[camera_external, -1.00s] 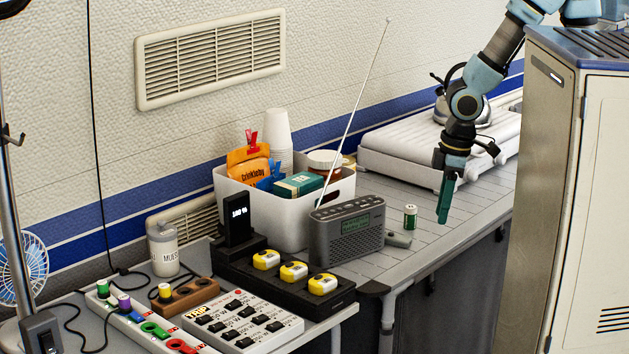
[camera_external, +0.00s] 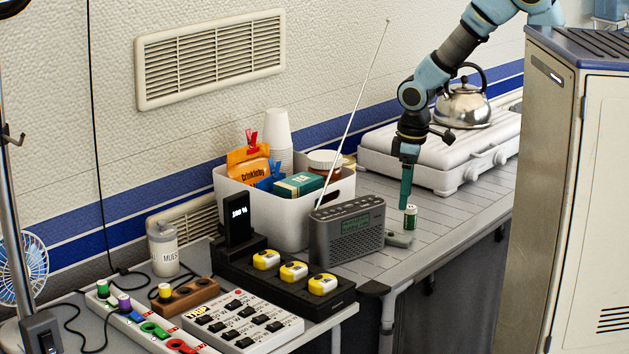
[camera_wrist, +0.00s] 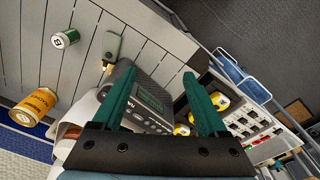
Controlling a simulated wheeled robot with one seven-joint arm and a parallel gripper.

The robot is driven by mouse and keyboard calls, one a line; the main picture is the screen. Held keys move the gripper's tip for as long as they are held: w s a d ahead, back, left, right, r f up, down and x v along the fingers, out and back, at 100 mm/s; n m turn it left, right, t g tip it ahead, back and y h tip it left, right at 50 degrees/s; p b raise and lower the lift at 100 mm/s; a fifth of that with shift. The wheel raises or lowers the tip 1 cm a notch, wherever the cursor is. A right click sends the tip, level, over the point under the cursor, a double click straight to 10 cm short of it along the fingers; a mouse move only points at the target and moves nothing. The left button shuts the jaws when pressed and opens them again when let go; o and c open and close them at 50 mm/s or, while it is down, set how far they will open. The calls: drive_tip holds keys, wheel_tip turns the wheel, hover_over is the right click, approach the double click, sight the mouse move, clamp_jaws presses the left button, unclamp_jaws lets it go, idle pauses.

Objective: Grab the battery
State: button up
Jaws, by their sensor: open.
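The battery (camera_external: 410,217) is a small green cylinder with a pale top, standing upright on the slatted table to the right of the grey radio. In the wrist view the battery (camera_wrist: 65,39) shows at the upper left, outside the space between the fingers. My gripper (camera_external: 404,206) hangs pointing down beside the battery, slightly to its left in the external view. In the wrist view my gripper (camera_wrist: 160,95) has its two green fingers apart with nothing held; the radio shows beyond them. Whether a finger touches the battery cannot be told from the external view.
The radio (camera_external: 347,232) with its tall antenna and a small grey-green object (camera_external: 399,239) are close by. A white bin (camera_external: 262,222) stands behind the radio. A stove (camera_external: 453,160) with a kettle (camera_external: 467,106) is behind my arm. A tall cabinet (camera_external: 575,200) stands at right.

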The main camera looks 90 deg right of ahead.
drive_tip(key=s+d+f+m+b, duration=0.1)
drive_tip(key=d+f, duration=0.2)
drive_tip(key=d, duration=0.8)
drive_tip(key=m+b, duration=0.1)
hover_over(411, 207)
wheel_tip(411, 207, down, 2)
drive_tip(key=shift+f+g, duration=0.15)
drive_tip(key=shift+g, duration=0.15)
wheel_tip(411, 207, down, 4)
drive_tip(key=shift+s+d+f+p, duration=0.15)
drive_tip(key=shift+f+p, duration=0.05)
drive_tip(key=shift+p, duration=0.1)
drive_tip(key=shift+f+p, duration=1.15)
drive_tip(key=shift+f, duration=1.95)
clamp_jaws()
